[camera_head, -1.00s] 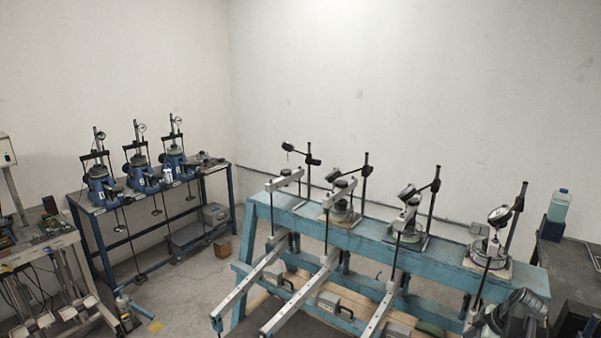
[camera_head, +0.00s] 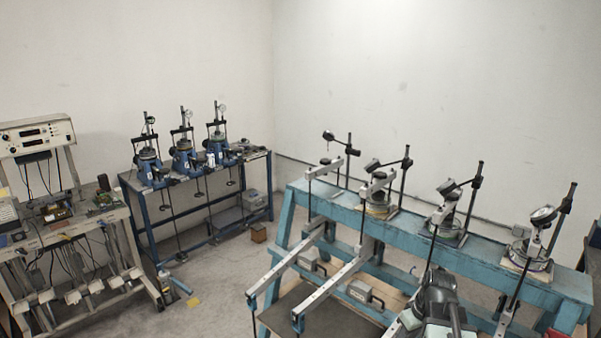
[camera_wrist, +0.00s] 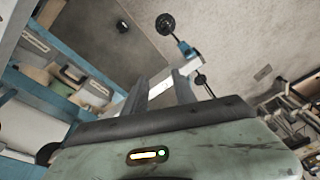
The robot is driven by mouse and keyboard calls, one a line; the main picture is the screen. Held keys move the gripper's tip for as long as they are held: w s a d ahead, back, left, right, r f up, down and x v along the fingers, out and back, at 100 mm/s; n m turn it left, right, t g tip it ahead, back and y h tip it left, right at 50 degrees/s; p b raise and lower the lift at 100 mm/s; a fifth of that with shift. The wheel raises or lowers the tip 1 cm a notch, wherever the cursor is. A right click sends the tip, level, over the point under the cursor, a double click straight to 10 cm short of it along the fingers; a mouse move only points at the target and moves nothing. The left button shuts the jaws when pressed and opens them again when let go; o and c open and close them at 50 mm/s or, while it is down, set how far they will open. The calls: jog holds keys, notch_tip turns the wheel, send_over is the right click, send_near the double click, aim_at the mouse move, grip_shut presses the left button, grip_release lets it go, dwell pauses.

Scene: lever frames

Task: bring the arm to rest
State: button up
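My arm (camera_head: 437,305) shows at the lower edge of the head view, dark grey, in front of the blue bench. In the wrist view, my gripper (camera_wrist: 159,90) has two dark fingers standing apart with a gap between them. A pale lever beam (camera_wrist: 190,68) with a blue end shows beyond the fingers. I see nothing clearly held, and I cannot tell how near the beam is. The fingertips are not clear in the head view.
The blue bench (camera_head: 335,207) carries several dial gauges on stands, with long lever beams (camera_head: 335,285) jutting toward me. A dark table (camera_head: 255,158) with blue devices stands behind. An instrument bench (camera_head: 75,232) is at left. Bare floor (camera_head: 215,275) lies between.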

jog(key=a+m+g+h, duration=0.1)
jog(key=a+m, duration=0.3)
jog(key=a, duration=1.2)
jog(key=s+f+b, duration=0.3)
jog(key=f+b, duration=0.7)
jog(key=shift+s+a+f+g, duration=0.15)
jog(key=shift+s+f+g, duration=0.1)
jog(key=shift+g, duration=0.15)
